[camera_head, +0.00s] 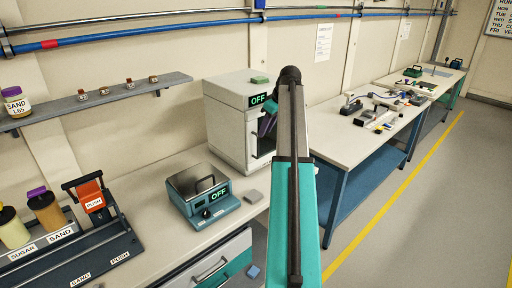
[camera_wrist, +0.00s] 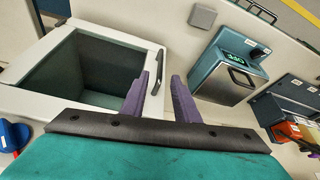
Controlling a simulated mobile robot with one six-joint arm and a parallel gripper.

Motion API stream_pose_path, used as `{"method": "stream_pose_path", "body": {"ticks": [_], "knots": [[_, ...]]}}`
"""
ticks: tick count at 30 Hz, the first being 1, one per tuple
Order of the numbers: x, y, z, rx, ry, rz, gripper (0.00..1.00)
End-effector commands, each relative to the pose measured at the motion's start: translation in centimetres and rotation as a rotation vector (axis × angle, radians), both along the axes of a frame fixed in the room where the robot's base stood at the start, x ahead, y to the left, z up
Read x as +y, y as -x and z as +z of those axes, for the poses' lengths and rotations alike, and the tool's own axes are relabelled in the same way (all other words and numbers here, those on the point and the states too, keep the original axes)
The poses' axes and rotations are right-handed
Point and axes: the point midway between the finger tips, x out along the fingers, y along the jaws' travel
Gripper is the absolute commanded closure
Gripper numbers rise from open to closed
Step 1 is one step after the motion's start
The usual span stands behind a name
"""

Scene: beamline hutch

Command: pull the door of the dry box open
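The dry box (camera_head: 226,118) is a white cabinet on the bench with a green "OFF" display at its upper front. My arm hides part of its front in the head view. In the wrist view, its white-framed door (camera_wrist: 110,36) surrounds a dark green interior; I cannot tell whether the door stands slightly ajar. A dark bar handle (camera_wrist: 158,66) is on the door's right edge. My gripper (camera_wrist: 160,76) is open, its purple fingers on either side of the handle's line. Contact is not visible. In the head view, my gripper (camera_head: 267,122) is at the box front.
A dispenser rack (camera_head: 75,250) with bottles is at lower left. A wall shelf (camera_head: 100,100) holds small items. A cluttered blue bench (camera_head: 345,150) stands beyond; floor is clear at right.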

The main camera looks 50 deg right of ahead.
Motion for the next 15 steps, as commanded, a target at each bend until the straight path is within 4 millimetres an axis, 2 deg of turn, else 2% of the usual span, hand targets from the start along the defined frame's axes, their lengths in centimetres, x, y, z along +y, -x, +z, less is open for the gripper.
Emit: {"method": "stream_pose_path", "body": {"ticks": [15], "knots": [[0.3,-2.2,-5.4,0.001,-0.001,0.0,0.72]]}}
